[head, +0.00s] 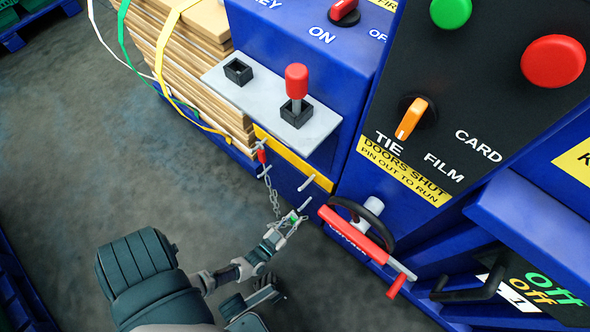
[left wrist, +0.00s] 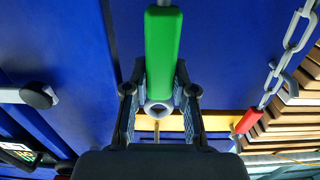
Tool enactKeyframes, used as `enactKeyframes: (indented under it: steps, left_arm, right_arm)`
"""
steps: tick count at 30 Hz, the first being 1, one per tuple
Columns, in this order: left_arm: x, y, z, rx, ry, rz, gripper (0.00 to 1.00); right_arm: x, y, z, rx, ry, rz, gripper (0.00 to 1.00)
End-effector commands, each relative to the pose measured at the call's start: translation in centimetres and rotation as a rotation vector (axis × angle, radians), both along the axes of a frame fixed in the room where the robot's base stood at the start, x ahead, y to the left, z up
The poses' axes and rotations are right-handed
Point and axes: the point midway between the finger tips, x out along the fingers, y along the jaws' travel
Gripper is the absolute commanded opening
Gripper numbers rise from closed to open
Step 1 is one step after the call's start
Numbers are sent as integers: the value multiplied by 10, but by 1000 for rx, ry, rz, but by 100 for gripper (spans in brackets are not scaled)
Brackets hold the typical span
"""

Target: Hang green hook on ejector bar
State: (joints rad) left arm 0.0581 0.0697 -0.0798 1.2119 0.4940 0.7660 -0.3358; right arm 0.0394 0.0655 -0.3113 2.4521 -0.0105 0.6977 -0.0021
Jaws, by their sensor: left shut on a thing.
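The green hook (left wrist: 163,50) is upright between the fingers of my left gripper (left wrist: 160,85) in the left wrist view, with a grey ring at its lower end. In the head view my left gripper (head: 287,226) is shut on it, and only a little green (head: 293,216) shows. The gripper is in front of the blue machine, just below a yellow strip (head: 292,158) with short grey pegs. The strip also shows behind the hook in the left wrist view (left wrist: 173,123). I cannot tell which part is the ejector bar.
A grey chain (head: 273,197) with a red piece (head: 261,156) hangs from the strip's left end towards my left gripper. Stacked brown boards (head: 185,65) stand at upper left. The floor is open at left.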

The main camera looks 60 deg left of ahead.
Motion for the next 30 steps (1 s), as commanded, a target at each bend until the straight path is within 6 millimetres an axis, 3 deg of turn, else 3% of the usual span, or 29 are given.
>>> enactKeyframes:
  steps: [16,30]
  left_arm:
    - [-23,-6,1,0,-2,0,0]
    - [-25,-6,0,0,-1,0,0]
  right_arm:
    - [-1,0,6,0,-8,-1,40]
    - [-2,0,0,1,9,0,40]
